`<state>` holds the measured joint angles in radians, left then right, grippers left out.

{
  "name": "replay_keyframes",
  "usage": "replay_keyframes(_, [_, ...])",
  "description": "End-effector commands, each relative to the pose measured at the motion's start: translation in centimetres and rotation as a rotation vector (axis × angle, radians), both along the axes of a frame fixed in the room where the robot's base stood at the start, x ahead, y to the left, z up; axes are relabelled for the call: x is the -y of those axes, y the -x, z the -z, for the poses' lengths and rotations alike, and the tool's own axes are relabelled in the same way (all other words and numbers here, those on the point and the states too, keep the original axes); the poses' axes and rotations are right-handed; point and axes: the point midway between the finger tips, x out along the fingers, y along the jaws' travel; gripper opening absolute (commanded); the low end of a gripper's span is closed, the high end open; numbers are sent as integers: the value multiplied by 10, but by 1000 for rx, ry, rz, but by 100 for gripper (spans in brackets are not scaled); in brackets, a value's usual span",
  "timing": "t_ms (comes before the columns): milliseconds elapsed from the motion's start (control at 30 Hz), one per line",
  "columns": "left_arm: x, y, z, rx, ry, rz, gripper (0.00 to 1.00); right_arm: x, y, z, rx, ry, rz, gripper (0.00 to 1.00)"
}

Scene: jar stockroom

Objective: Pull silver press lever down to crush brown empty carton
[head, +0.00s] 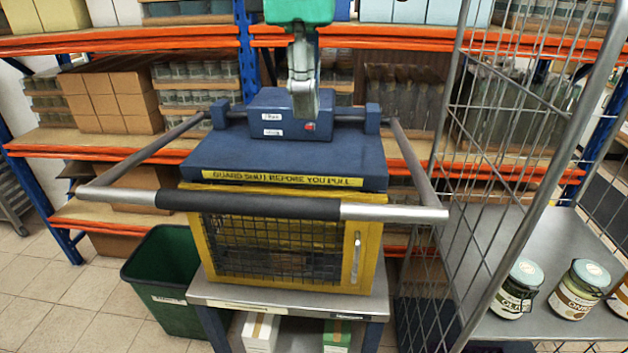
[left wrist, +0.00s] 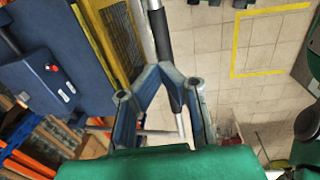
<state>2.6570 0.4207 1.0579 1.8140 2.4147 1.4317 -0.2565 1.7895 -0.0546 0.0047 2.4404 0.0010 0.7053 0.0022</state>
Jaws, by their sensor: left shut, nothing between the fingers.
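The press lever is a U-shaped silver bar (head: 392,213) with a black grip (head: 250,206). Its two arms run from pivots beside the blue press head to the bar in front of the yellow guard. My left gripper (head: 303,106) is shut and empty, in front of the blue press head in the head view and apart from the grip. In the left wrist view the fingers (left wrist: 160,72) show with the dark grip (left wrist: 163,45) behind them. The yellow mesh guard (head: 374,255) looks shut. I cannot make out the brown carton behind the dark mesh. My right gripper is not in view.
The press stands on a steel table (head: 300,299). A green bin (head: 160,268) stands left of it. Orange-beamed shelves (head: 80,43) with boxes fill the back.

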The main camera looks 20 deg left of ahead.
Motion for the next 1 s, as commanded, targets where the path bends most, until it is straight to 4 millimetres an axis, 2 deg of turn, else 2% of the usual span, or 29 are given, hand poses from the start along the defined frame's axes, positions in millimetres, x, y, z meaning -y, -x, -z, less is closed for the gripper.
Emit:
replay_keyframes(300, [-2, -11, 70, -9, -3, 1, 0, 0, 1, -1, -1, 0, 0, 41])
replay_keyframes(500, [-3, -12, 103, -7, -2, 0, 0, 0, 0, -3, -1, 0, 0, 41])
replay_keyframes(700, [-3, -13, 120, -4, -1, 1, 0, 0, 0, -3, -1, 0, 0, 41])
replay_keyframes(1000, [-3, -15, 123, -4, 0, 0, 0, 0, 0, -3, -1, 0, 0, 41])
